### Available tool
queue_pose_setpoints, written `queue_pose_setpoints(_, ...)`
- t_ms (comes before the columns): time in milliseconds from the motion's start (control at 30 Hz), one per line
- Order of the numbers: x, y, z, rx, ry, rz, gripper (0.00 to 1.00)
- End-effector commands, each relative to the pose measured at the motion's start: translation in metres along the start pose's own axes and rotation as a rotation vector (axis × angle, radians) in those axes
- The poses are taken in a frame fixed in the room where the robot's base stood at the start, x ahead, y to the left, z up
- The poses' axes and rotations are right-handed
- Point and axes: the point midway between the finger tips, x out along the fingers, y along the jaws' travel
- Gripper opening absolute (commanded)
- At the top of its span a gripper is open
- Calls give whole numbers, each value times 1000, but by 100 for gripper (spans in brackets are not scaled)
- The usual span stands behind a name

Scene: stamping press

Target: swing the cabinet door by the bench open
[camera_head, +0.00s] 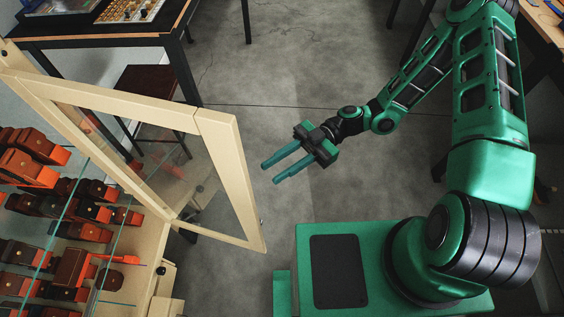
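The cabinet (150,262) stands at the left, with a pale cream frame and glass shelves. Its door (232,180) has a cream frame around a clear glass pane and stands swung out from the cabinet body, partly open at least. A small knob or latch shows on the door's free edge (262,222). My gripper (270,174) is to the right of the door, apart from it, with its two green fingers pointing left toward the door frame. The fingers are spread with a gap between them and nothing in it.
Several orange and dark brown boxes or tools (75,270) fill the cabinet shelves. A dark bench (110,40) with a board on it stands at the upper left, with a dark stool (145,90) below. Another bench (545,22) is at the upper right. Grey floor (300,70) between is clear.

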Motion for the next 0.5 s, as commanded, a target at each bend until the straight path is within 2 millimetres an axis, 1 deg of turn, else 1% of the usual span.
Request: queue_pose_setpoints(500, 64, -1, 0, 4, 0, -4, 29)
